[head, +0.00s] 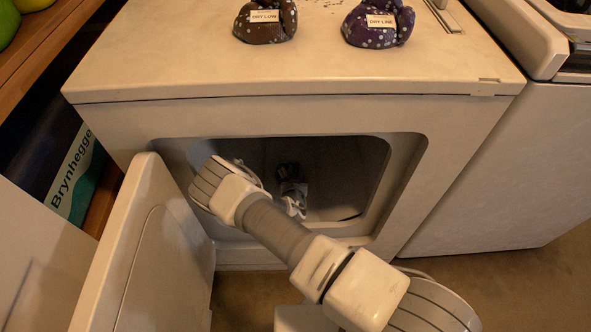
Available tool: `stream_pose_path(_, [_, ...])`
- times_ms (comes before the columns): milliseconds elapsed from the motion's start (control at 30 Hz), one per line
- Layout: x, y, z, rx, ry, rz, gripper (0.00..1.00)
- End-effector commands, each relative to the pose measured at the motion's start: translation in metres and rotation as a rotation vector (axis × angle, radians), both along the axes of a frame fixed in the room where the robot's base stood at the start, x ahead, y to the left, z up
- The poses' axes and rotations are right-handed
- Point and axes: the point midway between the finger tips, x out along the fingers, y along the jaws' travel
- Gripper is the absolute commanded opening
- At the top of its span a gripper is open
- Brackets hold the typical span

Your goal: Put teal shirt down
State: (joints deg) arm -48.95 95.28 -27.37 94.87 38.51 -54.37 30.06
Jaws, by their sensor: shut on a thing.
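My arm reaches from the lower right to the dryer's open front. My gripper (289,174) shows small and dark inside the drum opening (345,170), partly hidden by shadow and my own arm. It is shut on a small, pale grey, crumpled cloth (296,206) that hangs below it near the opening's lower edge. I take this for the teal shirt, but its colour does not read clearly in the dim warm light. I cannot tell whether the cloth touches the drum floor.
The dryer door (150,255) stands open at the left, close to my arm. A brown spotted bundle (264,28) and a purple spotted bundle (370,32) with labels sit on the dryer top (300,75). Another white appliance (505,165) stands at the right.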

Motion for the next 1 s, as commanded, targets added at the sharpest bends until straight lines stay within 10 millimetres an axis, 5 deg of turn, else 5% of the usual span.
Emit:
stream_pose_path(200, [0.000, 0.000, -0.001, 0.000, 0.000, 0.000, 0.59])
stream_pose_path(567, [-0.002, 0.001, 0.005, 0.000, 0.000, 0.001, 0.59])
stream_pose_path(1000, [-0.081, 0.006, 0.040, 0.000, 0.002, 0.000, 0.59])
